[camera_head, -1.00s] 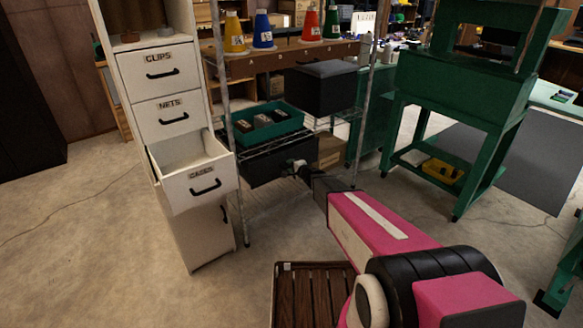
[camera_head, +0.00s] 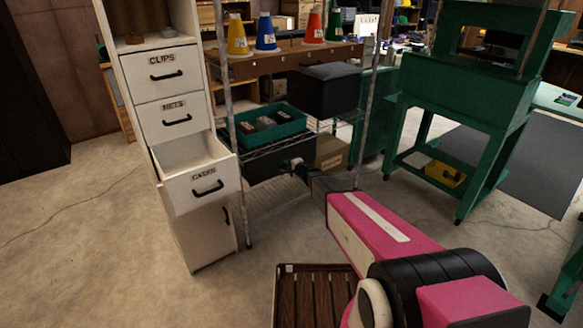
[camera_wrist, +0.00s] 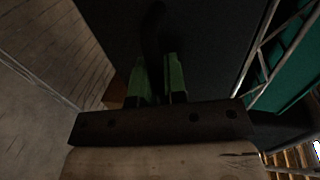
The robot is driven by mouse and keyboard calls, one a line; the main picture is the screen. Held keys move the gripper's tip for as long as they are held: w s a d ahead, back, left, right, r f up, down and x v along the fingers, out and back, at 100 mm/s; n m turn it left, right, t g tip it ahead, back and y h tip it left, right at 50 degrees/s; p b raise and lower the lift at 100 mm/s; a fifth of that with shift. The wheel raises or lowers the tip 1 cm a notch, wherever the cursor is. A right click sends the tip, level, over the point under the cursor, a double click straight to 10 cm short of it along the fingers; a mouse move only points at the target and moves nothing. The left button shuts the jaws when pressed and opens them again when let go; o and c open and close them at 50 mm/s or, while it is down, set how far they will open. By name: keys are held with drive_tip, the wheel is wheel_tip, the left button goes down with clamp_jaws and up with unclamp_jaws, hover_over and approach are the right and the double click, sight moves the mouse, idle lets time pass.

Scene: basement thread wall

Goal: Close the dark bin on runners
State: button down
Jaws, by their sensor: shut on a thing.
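The dark bin (camera_head: 266,168) hangs under the wire shelf that carries a teal tray, in the middle of the head view. Its dark front (camera_wrist: 215,40) fills the upper middle of the wrist view. My gripper (camera_head: 299,164) is at the bin's front, with its fingers partly hidden by my arm in the head view. In the wrist view, the green fingers of my gripper (camera_wrist: 160,72) are shut on the bin's dark handle (camera_wrist: 154,28), which is hard to make out. How far the bin stands out is partly hidden.
A white cabinet (camera_head: 205,230) stands left of the rack, its CASES drawer (camera_head: 203,188) pulled out. The teal tray (camera_head: 268,130) holds several dark items. A slatted wooden platform (camera_head: 312,290) lies in front on the floor.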

drive_tip(key=shift+w+a, duration=0.1)
drive_tip(key=shift+w, duration=0.1)
drive_tip(key=c, duration=1.2)
unclamp_jaws()
drive_tip(key=shift+s, duration=0.1)
drive_tip(key=v, duration=1)
drive_tip(key=shift+s, duration=0.2)
drive_tip(key=shift+s+r, duration=0.1)
